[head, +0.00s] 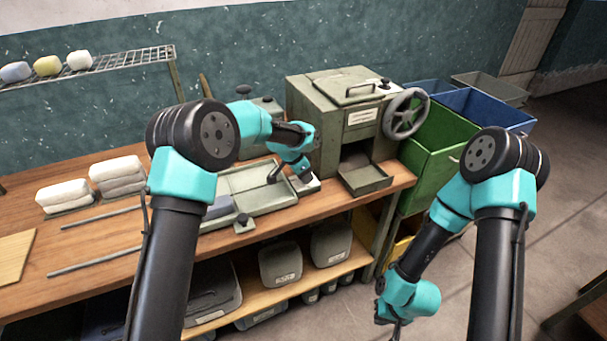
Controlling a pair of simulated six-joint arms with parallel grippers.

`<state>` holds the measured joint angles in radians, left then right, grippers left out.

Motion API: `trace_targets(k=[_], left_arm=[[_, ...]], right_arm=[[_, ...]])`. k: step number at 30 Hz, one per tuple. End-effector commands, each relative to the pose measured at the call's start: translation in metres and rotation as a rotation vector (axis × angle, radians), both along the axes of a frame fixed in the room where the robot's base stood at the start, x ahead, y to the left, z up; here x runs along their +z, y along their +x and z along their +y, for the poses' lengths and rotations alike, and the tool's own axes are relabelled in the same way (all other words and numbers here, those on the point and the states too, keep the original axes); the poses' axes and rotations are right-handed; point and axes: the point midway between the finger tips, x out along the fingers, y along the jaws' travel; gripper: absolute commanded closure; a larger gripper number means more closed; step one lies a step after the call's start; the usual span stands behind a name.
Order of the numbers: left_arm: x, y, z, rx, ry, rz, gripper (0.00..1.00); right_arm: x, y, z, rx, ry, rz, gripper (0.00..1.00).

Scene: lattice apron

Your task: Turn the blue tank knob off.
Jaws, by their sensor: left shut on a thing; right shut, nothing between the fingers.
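A shallow grey-green tray unit (262,197) lies on the workbench, with a blue-grey patch (218,208) at its left part. A small dark knob (243,219) sits on a plate at its front edge. A similar pale plate (309,187) is at the right end of the unit. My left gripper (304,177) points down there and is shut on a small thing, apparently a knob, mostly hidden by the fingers. I cannot tell which tank it belongs to. My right gripper (391,322) hangs low in front of the bench, shut and empty.
A grey-green machine with a handwheel (406,113) stands behind the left gripper. Green (440,150) and blue (485,108) bins stand to its right. Folded white cloths (117,175) and metal rods (95,262) lie at left. Lidded containers (280,263) fill the lower shelf.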

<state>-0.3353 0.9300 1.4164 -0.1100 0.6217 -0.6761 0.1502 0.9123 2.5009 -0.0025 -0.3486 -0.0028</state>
Motion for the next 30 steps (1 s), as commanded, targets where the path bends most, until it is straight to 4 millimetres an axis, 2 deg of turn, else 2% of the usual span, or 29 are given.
trace_targets(k=[30], left_arm=[[0.0002,-0.0027,-0.0027,0.605,0.001,-0.001,0.82]], right_arm=[[0.0000,0.0000,0.0000,0.000,0.000,0.000,1.00]])
